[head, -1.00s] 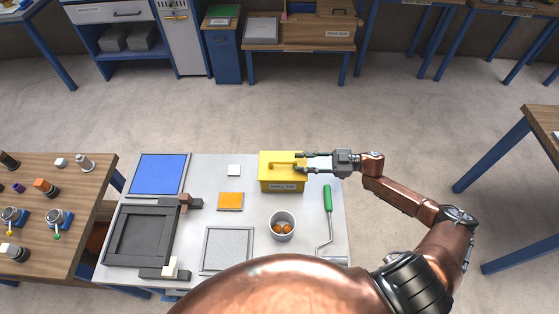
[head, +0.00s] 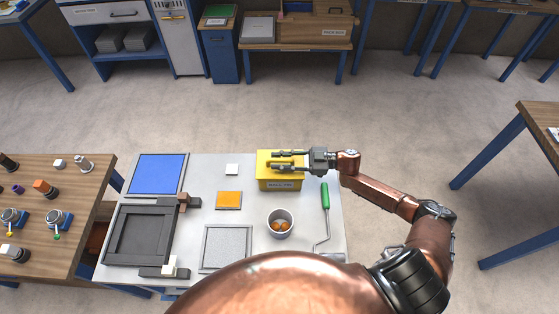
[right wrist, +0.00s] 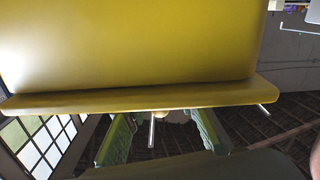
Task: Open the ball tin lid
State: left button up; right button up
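The yellow ball tin (head: 281,184) stands at the back right of the white work table, with a label on its front. Its lid looks shut in the head view. My right gripper (head: 273,159) reaches over the lid from the right, with its two fingers apart. The lid's yellow handle is near the lower finger and partly hidden; I cannot tell contact. In the right wrist view the tin's yellow surface (right wrist: 130,45) fills the top, and the two green-padded fingers (right wrist: 160,138) stand apart below it. My left gripper is out of view.
A white cup (head: 279,224) with orange balls and a green-handled roller (head: 325,197) are in front of the tin. An orange pad (head: 229,200), blue panel (head: 157,173) and dark tray (head: 139,235) lie to the left. The floor behind the table (head: 230,115) is clear.

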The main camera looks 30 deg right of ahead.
grip_shut()
jog(key=shift+w+r, duration=0.1)
dwell(0.5)
